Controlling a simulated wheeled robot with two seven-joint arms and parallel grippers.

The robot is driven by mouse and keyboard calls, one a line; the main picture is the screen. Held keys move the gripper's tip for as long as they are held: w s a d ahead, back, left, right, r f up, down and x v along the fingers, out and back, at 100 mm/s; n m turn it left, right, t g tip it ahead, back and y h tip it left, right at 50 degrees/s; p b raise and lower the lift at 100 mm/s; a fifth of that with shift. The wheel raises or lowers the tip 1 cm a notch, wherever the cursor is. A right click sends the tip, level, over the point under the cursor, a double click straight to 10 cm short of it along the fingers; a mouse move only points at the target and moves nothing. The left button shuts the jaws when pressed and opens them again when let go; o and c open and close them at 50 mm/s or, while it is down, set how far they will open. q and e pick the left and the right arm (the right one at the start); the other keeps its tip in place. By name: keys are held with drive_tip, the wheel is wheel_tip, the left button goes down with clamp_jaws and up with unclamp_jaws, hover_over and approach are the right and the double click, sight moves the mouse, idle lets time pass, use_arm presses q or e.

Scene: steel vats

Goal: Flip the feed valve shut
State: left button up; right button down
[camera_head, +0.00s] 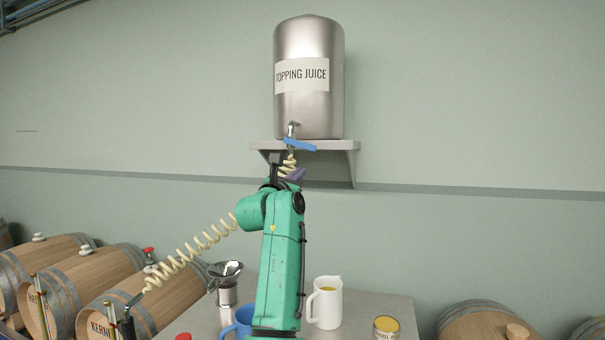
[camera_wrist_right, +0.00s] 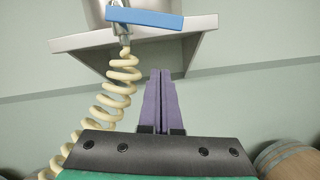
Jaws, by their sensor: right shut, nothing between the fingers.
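The feed valve is a metal tap at the foot of the steel "TOPPING JUICE" vat (camera_head: 309,105). Its flat blue handle (camera_head: 300,145) lies nearly level across the tap and reaches to the right. The handle also shows at the top of the right wrist view (camera_wrist_right: 145,18). My right gripper (camera_head: 297,173) has purple fingers, partly hidden by my green arm in the head view. In the right wrist view its fingers (camera_wrist_right: 161,72) are together and empty, pointing up, below the handle and apart from it. My left gripper is not in view.
A grey wall shelf (camera_head: 345,146) bears the vat. A cream coiled hose (camera_head: 190,250) runs from the tap down to the barrels at left, close beside my gripper. A table (camera_head: 365,309) below holds a white jug (camera_head: 325,303), a blue mug (camera_head: 238,325) and a funnel (camera_head: 226,270).

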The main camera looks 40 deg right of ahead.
drive_tip(key=b+v, duration=0.3)
drive_tip(key=v, duration=0.5)
drive_tip(key=shift+s+a+b, duration=0.2)
drive_tip(key=shift+a+b, duration=0.15)
drive_tip(key=shift+a, duration=0.05)
drive_tip(key=shift+a+r, duration=0.1)
